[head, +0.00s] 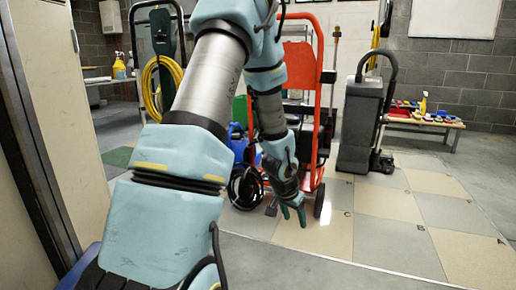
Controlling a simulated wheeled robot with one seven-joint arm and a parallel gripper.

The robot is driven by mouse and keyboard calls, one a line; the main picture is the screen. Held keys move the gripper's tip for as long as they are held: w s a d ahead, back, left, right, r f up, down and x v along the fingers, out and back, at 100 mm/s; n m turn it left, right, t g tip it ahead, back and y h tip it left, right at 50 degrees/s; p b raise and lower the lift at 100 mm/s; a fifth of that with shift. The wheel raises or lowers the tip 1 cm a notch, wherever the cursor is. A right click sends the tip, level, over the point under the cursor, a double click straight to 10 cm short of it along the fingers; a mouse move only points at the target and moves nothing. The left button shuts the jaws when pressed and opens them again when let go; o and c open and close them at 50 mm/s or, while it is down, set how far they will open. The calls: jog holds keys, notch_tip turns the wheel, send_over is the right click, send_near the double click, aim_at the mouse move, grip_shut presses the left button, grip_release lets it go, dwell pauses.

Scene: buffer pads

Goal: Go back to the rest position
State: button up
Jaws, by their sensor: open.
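My gripper (292,214) is in the head view, a little right of centre, at the end of my arm. It points down over the light tiled floor and is open, with nothing seen between its fingers. My arm fills the middle left of the view and bends down toward the floor, hiding part of what stands behind it.
A red hand truck (321,105) stands just behind my gripper. A grey floor machine (360,125) stands to the right. A low bench (425,124) with colourful pads (408,110) is against the wall. A cabinet (62,110) is close on the left. Tiles at the right are clear.

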jog(key=s+a+r+n+g+y+p, duration=0.25)
jog(key=s+a+r+n, duration=0.45)
jog(key=s+a+r, duration=0.85)
notch_tip(320, 180, up, 37)
jog(key=w+a+p, duration=0.2)
jog(key=p, duration=3.5)
jog(key=shift+a+t, duration=0.2)
jog(key=shift+t, duration=0.15)
